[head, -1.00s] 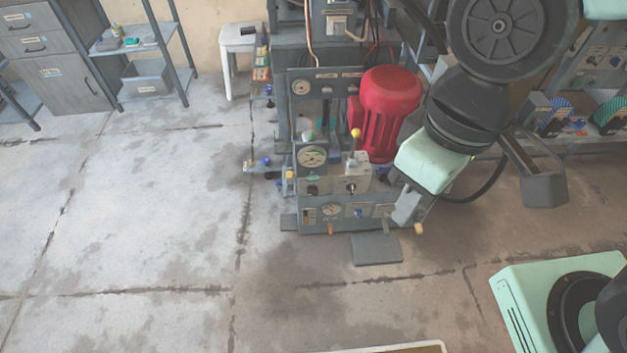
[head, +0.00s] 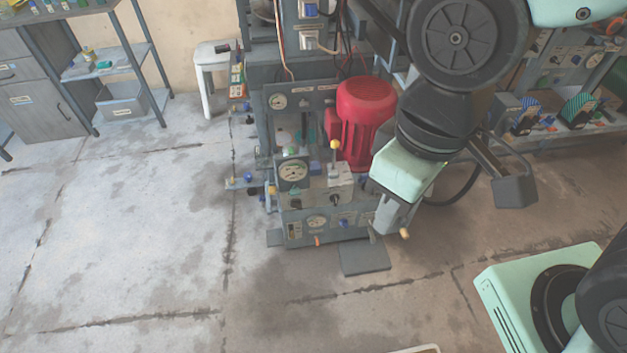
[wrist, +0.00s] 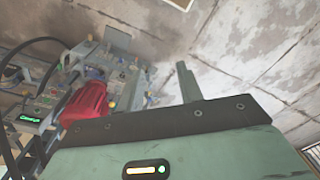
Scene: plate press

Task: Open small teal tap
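The plate press (head: 310,205) stands on the floor near the middle of the head view, with gauges, valves and a yellow-topped lever. A small teal-green spot (head: 308,137) shows in its dark recess; it is too small to tell whether this is the tap. My gripper (head: 393,215) points down in front of the press's right side, below the pale green wrist block. In the wrist view the press (wrist: 115,62) is small and at upper left. I see nothing held.
A red motor (head: 364,115) stands at the press's right, behind my arm. A flat grey pedal plate (head: 364,257) lies on the floor in front. A white stool (head: 213,66) and a shelf rack (head: 110,65) stand at back left. The floor at left is clear.

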